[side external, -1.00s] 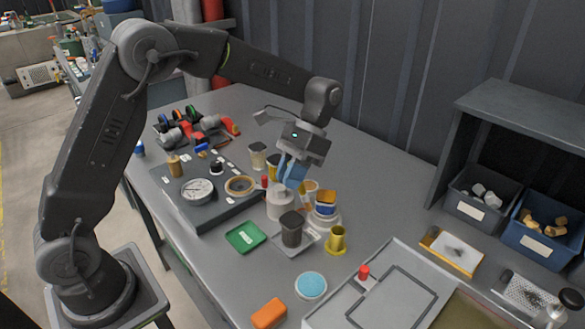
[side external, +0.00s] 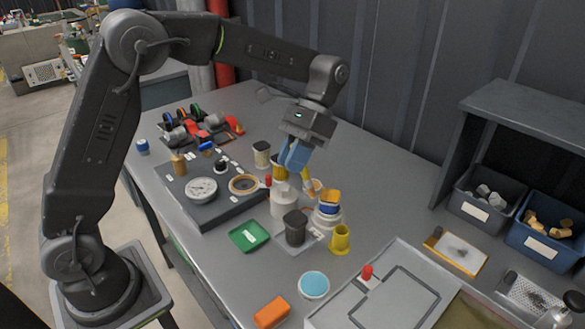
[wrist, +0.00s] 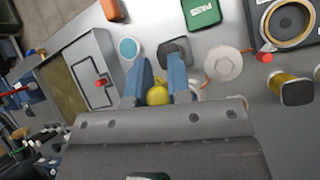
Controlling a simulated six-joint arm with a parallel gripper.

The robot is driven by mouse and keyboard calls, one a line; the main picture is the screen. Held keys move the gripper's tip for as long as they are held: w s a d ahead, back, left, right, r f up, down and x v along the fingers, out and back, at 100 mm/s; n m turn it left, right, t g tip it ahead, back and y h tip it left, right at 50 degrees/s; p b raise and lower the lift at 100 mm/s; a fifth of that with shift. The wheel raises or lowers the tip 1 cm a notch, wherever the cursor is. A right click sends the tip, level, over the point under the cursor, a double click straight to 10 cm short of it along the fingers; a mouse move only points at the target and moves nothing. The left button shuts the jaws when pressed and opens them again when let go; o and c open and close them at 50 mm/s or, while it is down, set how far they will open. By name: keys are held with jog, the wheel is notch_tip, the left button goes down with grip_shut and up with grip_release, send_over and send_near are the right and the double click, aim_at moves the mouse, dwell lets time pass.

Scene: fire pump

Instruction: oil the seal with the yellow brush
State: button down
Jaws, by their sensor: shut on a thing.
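My gripper (side external: 294,158) has blue fingers pointing down above the cluster of pots at the table's middle. It is shut on the yellow brush (side external: 306,176), of which only a small yellow part shows below the fingers. In the wrist view a rounded yellow part (wrist: 157,95) shows between the fingers. The seal looks like a tan ring (side external: 243,184) on the dark board (side external: 205,211), left of and apart from my gripper. The ring also shows at the upper right of the wrist view (wrist: 266,22). The brush's tip is not clearly visible.
A white round pot (side external: 283,203), a dark cup (side external: 295,227) and a yellow cup (side external: 340,239) stand below my gripper. A red knob (side external: 268,181) is beside the ring. A gauge (side external: 201,189) sits on the board. A green tray (side external: 249,236) lies in front.

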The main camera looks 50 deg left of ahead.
jog(key=shift+r, duration=0.75)
jog(key=shift+r, duration=0.1)
jog(key=shift+r, duration=1.4)
